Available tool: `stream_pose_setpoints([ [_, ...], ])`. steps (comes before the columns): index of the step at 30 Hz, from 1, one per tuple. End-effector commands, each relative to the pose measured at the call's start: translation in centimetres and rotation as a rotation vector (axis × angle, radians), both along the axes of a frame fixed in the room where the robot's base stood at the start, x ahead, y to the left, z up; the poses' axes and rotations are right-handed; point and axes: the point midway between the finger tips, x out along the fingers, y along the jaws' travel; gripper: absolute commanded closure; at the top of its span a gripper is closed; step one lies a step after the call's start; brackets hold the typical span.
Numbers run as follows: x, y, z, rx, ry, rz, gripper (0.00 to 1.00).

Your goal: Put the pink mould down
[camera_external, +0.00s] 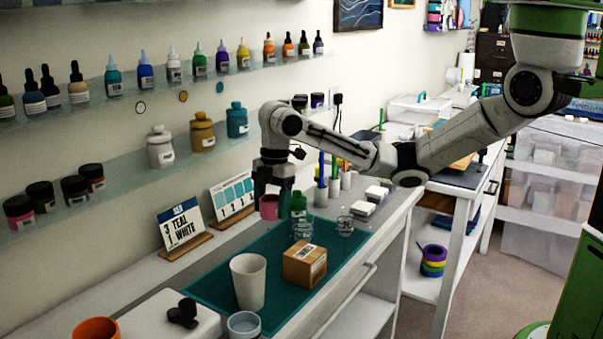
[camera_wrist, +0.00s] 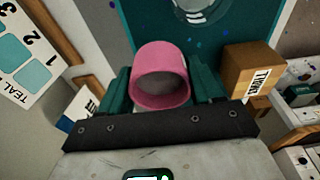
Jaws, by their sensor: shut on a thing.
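The pink mould (camera_external: 268,207) is a small round cup. My gripper (camera_external: 272,190) is shut on it, with the fingers pointing down over the back part of the counter. In the wrist view the mould (camera_wrist: 160,77) sits between the two dark green fingers, its open round end facing the camera. Whether the mould's underside touches anything cannot be told.
Clear cups (camera_external: 303,230), a cardboard box (camera_external: 305,264) and a tall white cup (camera_external: 248,281) stand on the mat. Glass shelves with bottles run above.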

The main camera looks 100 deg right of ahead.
Motion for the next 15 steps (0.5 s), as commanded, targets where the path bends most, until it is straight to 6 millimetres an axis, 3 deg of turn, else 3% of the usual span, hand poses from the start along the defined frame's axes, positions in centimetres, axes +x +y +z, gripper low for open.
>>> stream_pose_setpoints([
  [6,2.5,-1.0,-3.1,-0.003,0.003,-0.003,0.67],
  [15,3.7,-1.4,-5.1,-0.001,0.003,-0.003,0.67],
])
